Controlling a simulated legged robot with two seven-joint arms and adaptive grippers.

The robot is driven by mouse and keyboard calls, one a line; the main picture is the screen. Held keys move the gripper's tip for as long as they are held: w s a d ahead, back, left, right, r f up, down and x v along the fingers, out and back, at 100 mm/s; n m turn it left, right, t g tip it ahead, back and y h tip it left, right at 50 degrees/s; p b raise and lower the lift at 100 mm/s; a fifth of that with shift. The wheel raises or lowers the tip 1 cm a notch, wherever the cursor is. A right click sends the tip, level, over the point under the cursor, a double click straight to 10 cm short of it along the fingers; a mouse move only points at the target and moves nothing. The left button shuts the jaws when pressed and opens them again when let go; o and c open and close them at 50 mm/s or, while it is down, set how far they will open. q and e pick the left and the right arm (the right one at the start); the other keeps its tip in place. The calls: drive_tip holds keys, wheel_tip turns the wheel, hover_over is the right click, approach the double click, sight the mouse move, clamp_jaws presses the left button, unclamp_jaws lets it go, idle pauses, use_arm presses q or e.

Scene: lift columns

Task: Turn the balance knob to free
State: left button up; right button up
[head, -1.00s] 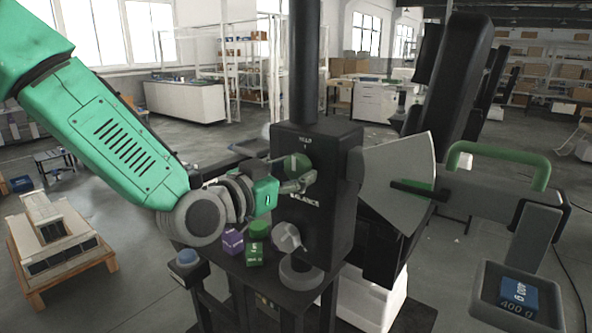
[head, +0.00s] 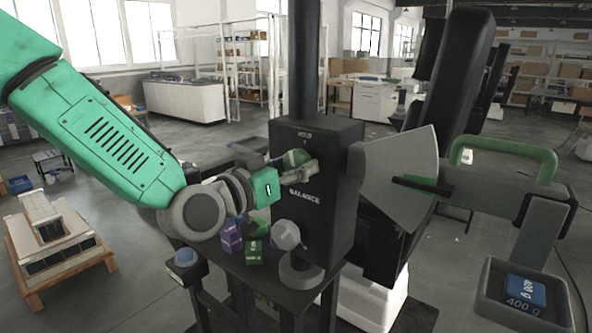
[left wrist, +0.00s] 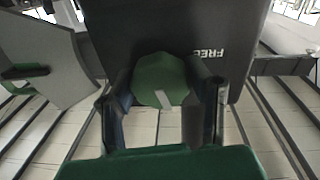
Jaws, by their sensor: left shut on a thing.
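The green balance knob (head: 292,159) sits on the face of the black column box (head: 335,215), below the word HOLD and above BALANCE. My left gripper (head: 300,171) is shut on it. In the left wrist view the two fingers (left wrist: 162,108) lie on either side of the green knob (left wrist: 158,76). Its pale pointer stripe (left wrist: 166,101) slants toward the lower right there. My right gripper is out of view.
Below the knob are a purple block (head: 231,238), a green block (head: 254,252) and a grey round part (head: 286,235). A blue button (head: 185,257) is at lower left. A grey fan-shaped plate (head: 397,180) and a pan (head: 497,288) with a 400 g block (head: 525,291) are at right.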

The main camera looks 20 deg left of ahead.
use_arm(q)
drive_tip(key=n, duration=0.2)
drive_tip(key=n+b, duration=0.1)
drive_tip(key=n, duration=0.1)
drive_tip(key=shift+f+t+b, duration=0.2)
drive_tip(key=shift+t+b, duration=0.1)
drive_tip(key=n+b, duration=0.1)
drive_tip(key=n, duration=0.2)
drive_tip(key=shift+n+b, duration=0.3)
drive_tip(key=shift+n, duration=0.1)
drive_tip(key=n+b, duration=0.1)
drive_tip(key=n, duration=0.1)
drive_tip(key=n+b, duration=0.1)
drive_tip(key=n, duration=0.1)
drive_tip(key=shift+s+d+n+t+y, duration=0.1)
drive_tip(key=shift+d+n+t+y, duration=0.05)
drive_tip(key=shift+n+t+y, duration=0.2)
drive_tip(key=shift+n+y+b, duration=0.25)
drive_tip(key=shift+n+b, duration=0.45)
drive_tip(key=shift+n, duration=0.95)
drive_tip(key=o, duration=1.2)
drive_tip(key=shift+c, duration=0.2)
drive_tip(key=shift+r, duration=0.1)
